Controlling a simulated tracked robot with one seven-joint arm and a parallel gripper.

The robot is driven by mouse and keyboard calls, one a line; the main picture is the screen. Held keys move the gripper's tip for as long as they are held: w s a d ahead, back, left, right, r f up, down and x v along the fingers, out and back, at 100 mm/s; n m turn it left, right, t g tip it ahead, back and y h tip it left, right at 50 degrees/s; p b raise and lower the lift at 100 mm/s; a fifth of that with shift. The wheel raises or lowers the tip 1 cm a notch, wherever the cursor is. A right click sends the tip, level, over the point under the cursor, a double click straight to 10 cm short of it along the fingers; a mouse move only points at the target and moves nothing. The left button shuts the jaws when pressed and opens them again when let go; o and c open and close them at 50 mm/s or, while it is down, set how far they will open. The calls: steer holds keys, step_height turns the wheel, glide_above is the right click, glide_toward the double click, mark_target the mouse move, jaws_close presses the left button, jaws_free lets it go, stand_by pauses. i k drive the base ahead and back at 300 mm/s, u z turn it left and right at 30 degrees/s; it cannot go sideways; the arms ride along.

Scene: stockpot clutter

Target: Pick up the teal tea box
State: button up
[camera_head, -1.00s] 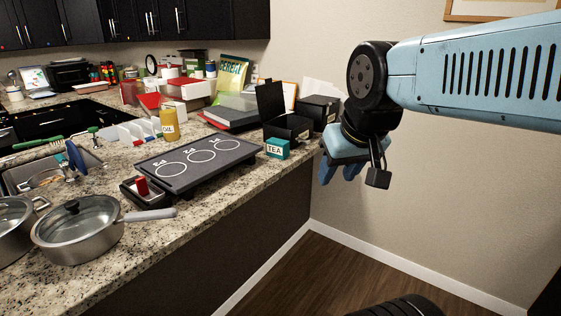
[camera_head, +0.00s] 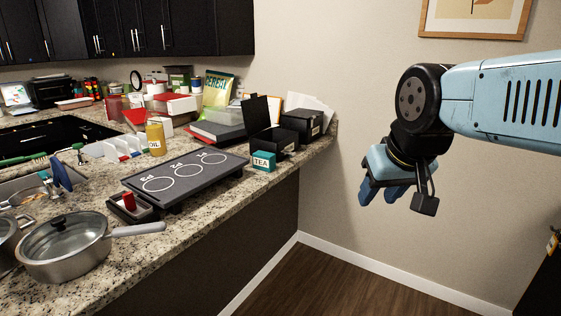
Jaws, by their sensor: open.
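The teal tea box (camera_head: 263,161) is a small teal carton with a white TEA label. It stands on the granite counter near its front edge, just right of the black board with marked circles. My gripper (camera_head: 397,197) hangs to the right of the counter over the floor, well apart from the box, with blue fingers pointing down. It is open, and nothing shows between the fingers.
A black open-lidded box (camera_head: 262,130) stands just behind the tea box. The black board (camera_head: 187,177) lies to its left, with a yellow oil can (camera_head: 156,139) behind. A lidded pan (camera_head: 66,245) sits front left on the counter (camera_head: 195,232). Floor right of the counter is clear.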

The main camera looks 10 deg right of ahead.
mark_target(265, 160)
steer(key=z, duration=0.15)
steer(key=i, duration=1)
steer(key=u, duration=0.05)
